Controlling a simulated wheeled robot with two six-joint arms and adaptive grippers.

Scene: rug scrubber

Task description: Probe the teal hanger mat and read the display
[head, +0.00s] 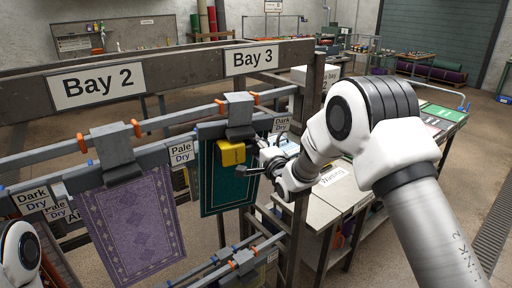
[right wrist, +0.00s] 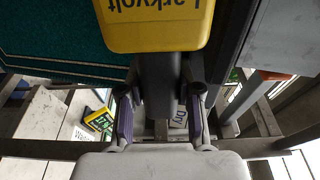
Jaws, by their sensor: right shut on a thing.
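The teal hanger mat (head: 225,192) hangs under the Bay 3 sign, clipped to a grey rail. It also fills the upper left of the right wrist view (right wrist: 60,40). My right gripper (head: 258,164) is shut on the dark handle (right wrist: 158,90) of a yellow probe meter (head: 231,153) marked "Larkvolt". The meter's yellow body (right wrist: 155,25) is in front of the upper part of the mat. My left gripper is out of view; only part of my left arm shows at the lower left.
A purple patterned mat (head: 131,222) hangs under Bay 2, left of the teal one. Dry labels (head: 181,152) hang on the rail. A pale worktable (head: 318,205) with a label stands right of the rack. A rack post (head: 304,150) stands close by my right gripper.

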